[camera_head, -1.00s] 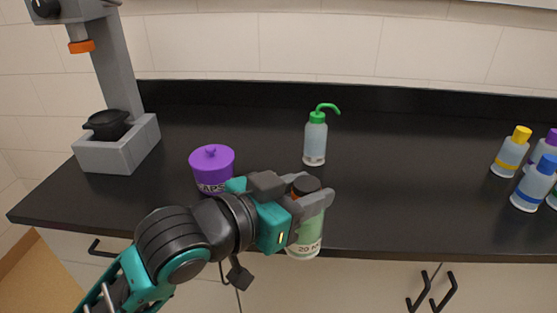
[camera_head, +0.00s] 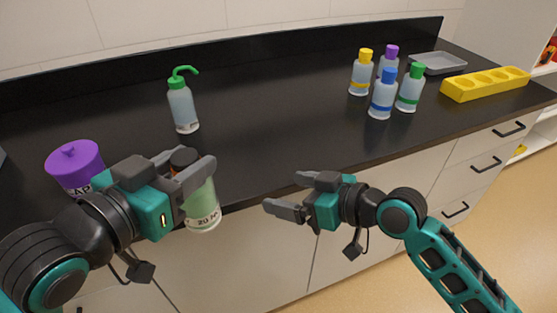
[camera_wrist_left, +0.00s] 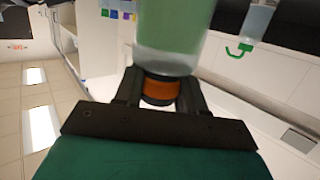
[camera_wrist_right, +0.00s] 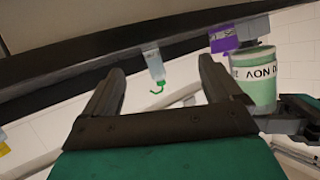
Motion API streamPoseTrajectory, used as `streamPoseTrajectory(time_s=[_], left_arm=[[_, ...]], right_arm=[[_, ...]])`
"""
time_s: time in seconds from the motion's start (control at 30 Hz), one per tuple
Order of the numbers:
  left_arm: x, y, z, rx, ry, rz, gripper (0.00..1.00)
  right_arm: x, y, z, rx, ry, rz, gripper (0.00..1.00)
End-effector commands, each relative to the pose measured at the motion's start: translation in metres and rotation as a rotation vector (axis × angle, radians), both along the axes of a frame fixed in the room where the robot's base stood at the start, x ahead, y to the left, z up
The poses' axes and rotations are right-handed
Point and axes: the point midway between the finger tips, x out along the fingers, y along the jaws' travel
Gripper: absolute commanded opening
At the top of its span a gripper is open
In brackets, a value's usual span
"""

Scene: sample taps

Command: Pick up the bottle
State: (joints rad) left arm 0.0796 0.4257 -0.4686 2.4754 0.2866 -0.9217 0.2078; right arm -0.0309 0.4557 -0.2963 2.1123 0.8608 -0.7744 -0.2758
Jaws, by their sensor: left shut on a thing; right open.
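My left gripper (camera_head: 192,176) is shut on a bottle (camera_head: 203,206) with a green body, a dark cap and an orange-brown neck. It holds the bottle upright in front of the counter's front edge. In the left wrist view the fingers (camera_wrist_left: 160,92) close around the neck, below the green body (camera_wrist_left: 175,30). The held bottle also shows in the right wrist view (camera_wrist_right: 257,90). My right gripper (camera_head: 285,194) is open and empty, in front of the counter and to the right of the held bottle. Its open fingers (camera_wrist_right: 160,85) show in its own wrist view.
On the black counter (camera_head: 270,120) stand a purple lidded jar (camera_head: 76,165), a green-topped wash bottle (camera_head: 182,107) and several colour-capped bottles (camera_head: 383,95). A grey tray (camera_head: 440,64) and a yellow rack (camera_head: 486,84) are at the right. The counter's middle is clear.

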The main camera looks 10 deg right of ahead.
Motion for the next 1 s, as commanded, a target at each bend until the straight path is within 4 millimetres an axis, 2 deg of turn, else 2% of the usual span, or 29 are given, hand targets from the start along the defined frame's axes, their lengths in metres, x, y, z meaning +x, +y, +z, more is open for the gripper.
streamPoseTrajectory(time_s=[0.03, 0.2, 0.4, 0.57, 0.77, 1.0], left_arm=[[0.000, 0.000, 0.001, -0.002, -0.002, 0.000, 0.00], [0.000, 0.000, 0.001, -0.002, -0.002, 0.000, 0.00], [0.000, 0.000, 0.001, -0.002, -0.002, 0.000, 0.00], [0.000, 0.000, 0.001, -0.002, -0.002, 0.000, 0.00], [0.000, 0.000, 0.001, -0.002, -0.002, 0.000, 0.00], [0.000, 0.000, 0.001, -0.002, -0.002, 0.000, 0.00]], right_arm=[[0.001, 0.007, 0.024, -0.004, -0.027, 0.074, 0.92], [-0.017, 0.026, 0.080, -0.023, -0.070, 0.315, 0.92], [-0.045, 0.035, 0.119, -0.060, -0.103, 0.522, 0.92], [-0.056, 0.036, 0.130, -0.074, -0.111, 0.592, 0.92], [-0.057, 0.041, 0.129, -0.072, -0.111, 0.603, 0.92], [-0.050, 0.074, 0.117, -0.068, -0.111, 0.603, 0.92]])
